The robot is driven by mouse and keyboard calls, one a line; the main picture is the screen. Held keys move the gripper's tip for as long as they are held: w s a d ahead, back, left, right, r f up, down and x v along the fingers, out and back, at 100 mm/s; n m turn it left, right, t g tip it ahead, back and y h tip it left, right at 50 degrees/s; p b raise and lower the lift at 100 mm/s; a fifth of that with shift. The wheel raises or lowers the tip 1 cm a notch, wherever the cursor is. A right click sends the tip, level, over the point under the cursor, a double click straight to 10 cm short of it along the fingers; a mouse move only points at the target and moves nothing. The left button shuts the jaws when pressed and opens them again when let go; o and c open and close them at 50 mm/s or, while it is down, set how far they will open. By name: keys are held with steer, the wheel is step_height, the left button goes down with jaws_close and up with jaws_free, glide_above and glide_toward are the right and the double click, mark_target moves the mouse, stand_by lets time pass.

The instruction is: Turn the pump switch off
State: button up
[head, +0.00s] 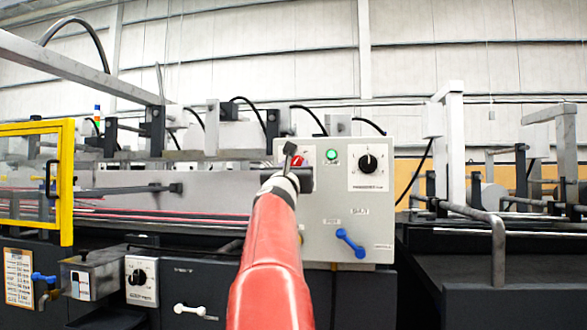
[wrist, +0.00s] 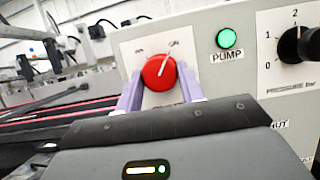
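The pump switch is a red round knob (wrist: 158,73) on a white plate, with a white pointer line tilted up and to the right. The plate's two small labels are too blurred to read surely. The two pale purple fingers of my gripper (wrist: 160,88) stand on either side of the knob, close to its edges. I cannot tell whether they press on it. A green lamp (wrist: 229,38) labelled PUMP glows right of the switch. In the head view, my gripper (head: 292,168) covers most of the red switch (head: 296,159), and the lamp (head: 332,154) shows green.
A pressure dial (head: 368,164) with a black knob sits right of the lamp. A blue handle (head: 350,243) is lower on the grey panel (head: 318,215). A yellow guard frame (head: 67,180) stands at left. A bent metal rail (head: 490,225) is at right.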

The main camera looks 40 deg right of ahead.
steer(key=shift+c, duration=1.3)
steer(key=shift+n+t, duration=0.3)
steer(key=shift+t, duration=0.1)
steer(key=n+t+y, duration=0.1)
steer(key=n+y, duration=0.1)
steer(key=n, duration=0.2)
steer(key=n+y, duration=0.2)
steer(key=n, duration=0.3)
steer(key=n+t+y, duration=0.1)
steer(key=n+y, duration=0.1)
steer(key=n, duration=0.2)
steer(key=shift+s+d+r+n+t+p, duration=0.25)
steer(key=shift+n+t+p, duration=0.05)
steer(key=shift+p, duration=0.1)
steer(key=shift+n+y+p, duration=1)
steer(key=shift+n, duration=1)
